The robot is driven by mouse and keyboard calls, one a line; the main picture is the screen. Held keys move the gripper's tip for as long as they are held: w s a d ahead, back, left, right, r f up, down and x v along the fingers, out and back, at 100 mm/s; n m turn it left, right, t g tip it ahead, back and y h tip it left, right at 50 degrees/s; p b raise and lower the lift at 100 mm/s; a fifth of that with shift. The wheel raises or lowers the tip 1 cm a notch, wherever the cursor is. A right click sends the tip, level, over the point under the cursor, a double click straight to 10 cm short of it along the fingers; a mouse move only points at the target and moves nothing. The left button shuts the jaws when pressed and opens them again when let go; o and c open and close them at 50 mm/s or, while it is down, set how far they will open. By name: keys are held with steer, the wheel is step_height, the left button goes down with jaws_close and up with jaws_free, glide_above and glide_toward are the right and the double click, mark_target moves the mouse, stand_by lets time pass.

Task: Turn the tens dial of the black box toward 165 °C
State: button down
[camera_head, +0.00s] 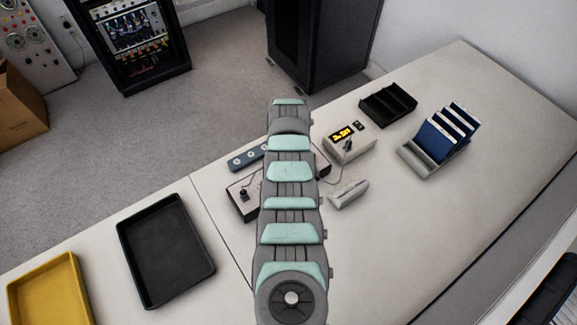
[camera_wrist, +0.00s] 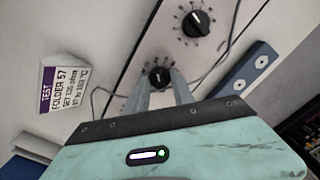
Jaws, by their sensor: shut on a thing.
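The black box (camera_head: 240,204) has a pale top panel and dark sides. In the head view my arm hides most of it. In the wrist view its panel (camera_wrist: 172,42) shows two black dials with tick marks around them. One dial (camera_wrist: 157,75) is between the fingertips of my gripper (camera_wrist: 160,88), which is shut on it. The other dial (camera_wrist: 196,22) stands free at the top, with a white pointer line. The markings are too small to read, so I cannot tell which dial is the tens one. My fingertips are hidden in the head view.
A blue strip with round discs (camera_wrist: 243,80) lies beside the box. A folder card labelled TEST FOLDER 57 (camera_wrist: 63,86) is at left in the wrist view. A display unit with yellow digits (camera_head: 349,148), a black tray (camera_head: 165,250) and a rack of blue folders (camera_head: 447,135) are on the table.

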stand_by(0.3)
steer(key=c, duration=1.1)
jaws_free()
steer(key=shift+o, duration=0.2)
steer(key=shift+w+r, duration=0.1)
steer(key=shift+r, duration=0.4)
step_height(320, 180, up, 10)
steer(key=shift+p, duration=0.45)
steer(key=shift+f, duration=0.1)
